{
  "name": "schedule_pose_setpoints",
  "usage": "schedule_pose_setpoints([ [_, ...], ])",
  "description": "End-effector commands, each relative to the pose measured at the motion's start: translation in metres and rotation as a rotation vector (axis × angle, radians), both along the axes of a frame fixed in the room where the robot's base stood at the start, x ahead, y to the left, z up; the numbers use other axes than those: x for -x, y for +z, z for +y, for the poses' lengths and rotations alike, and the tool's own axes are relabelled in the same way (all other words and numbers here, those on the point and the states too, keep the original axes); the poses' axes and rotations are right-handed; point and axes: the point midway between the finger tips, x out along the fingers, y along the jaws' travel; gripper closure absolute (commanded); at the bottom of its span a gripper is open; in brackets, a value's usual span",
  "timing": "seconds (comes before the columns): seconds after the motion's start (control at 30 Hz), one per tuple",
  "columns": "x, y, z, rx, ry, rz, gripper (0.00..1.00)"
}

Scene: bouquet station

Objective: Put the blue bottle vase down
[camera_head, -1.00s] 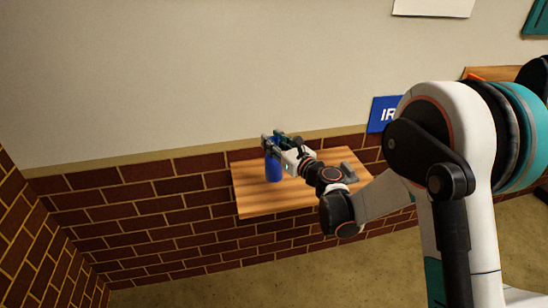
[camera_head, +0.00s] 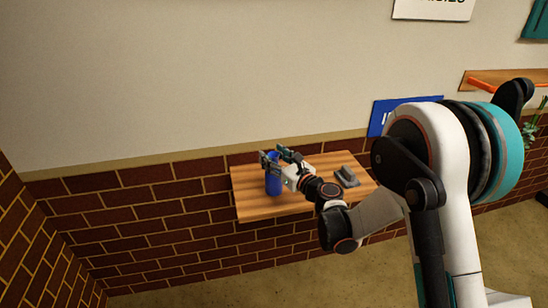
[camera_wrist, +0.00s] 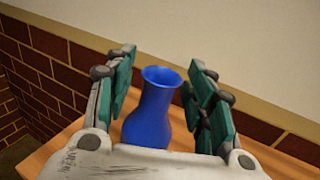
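The blue bottle vase (camera_head: 274,178) stands upright on the wooden shelf (camera_head: 253,206), near its left part. In the wrist view the vase (camera_wrist: 150,113) shows its flared round mouth and narrow neck between my fingers. My gripper (camera_head: 277,158) is around the vase at its upper part, reaching in from the right. In the wrist view my gripper (camera_wrist: 160,92) is open, with a gap on each side between the green finger pads and the vase. The vase's base is hidden in the wrist view.
A dark grey object (camera_head: 347,176) lies on the shelf to the right of my gripper. A brick wall (camera_head: 140,215) runs behind and below the shelf. A blue sign (camera_head: 382,112) is on the wall. Another wooden shelf (camera_head: 510,77) is at the upper right.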

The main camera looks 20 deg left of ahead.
Motion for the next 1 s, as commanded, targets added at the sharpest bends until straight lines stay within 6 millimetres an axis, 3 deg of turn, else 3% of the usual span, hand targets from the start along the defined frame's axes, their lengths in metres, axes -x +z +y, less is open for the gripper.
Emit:
schedule_pose_setpoints([
  [0.27,0.0,0.003,-0.001,0.0,0.0,0.0,0.51],
  [0.73,0.05,0.005,-0.071,0.0,-0.002,0.0,0.51],
  [1.0,0.069,0.003,-0.095,0.0,0.0,0.0,0.51],
])
